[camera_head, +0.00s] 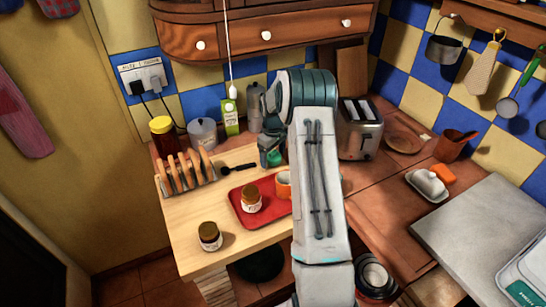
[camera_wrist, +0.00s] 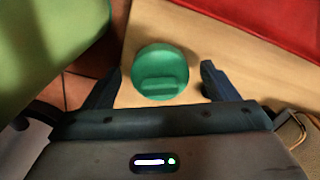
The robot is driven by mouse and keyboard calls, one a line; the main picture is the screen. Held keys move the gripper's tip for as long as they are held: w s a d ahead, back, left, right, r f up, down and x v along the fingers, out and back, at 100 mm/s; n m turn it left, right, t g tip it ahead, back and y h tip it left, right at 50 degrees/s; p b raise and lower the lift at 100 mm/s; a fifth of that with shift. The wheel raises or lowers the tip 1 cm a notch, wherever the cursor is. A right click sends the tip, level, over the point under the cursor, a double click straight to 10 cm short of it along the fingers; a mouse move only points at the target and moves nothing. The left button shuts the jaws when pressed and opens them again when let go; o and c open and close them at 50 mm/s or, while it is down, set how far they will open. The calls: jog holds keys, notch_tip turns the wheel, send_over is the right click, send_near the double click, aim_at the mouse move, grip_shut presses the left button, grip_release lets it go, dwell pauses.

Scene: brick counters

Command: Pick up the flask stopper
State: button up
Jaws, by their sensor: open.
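The flask stopper (camera_wrist: 160,72) is a round green cap with a raised grip bar, seen from above in the wrist view. My gripper (camera_wrist: 161,76) is open, with one dark finger to the left of the stopper and one to the right. Gaps show on both sides, so neither finger appears to touch it. What is under the stopper is hidden. In the head view, my arm covers part of the counter, and a small teal-green shape (camera_head: 275,158) shows beside it; I cannot tell for sure that it is the stopper.
A red tray (camera_head: 240,216) with a jar (camera_head: 251,198) and an orange mug (camera_head: 283,185) lies on the wooden counter (camera_head: 190,240). A toast rack (camera_head: 185,175), a green carton (camera_head: 230,118) and a toaster (camera_head: 360,132) stand nearby. A large blurred green surface (camera_wrist: 45,45) fills the wrist view's upper left.

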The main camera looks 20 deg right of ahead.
jog(key=c, duration=1.1)
jog(key=shift+o, duration=0.2)
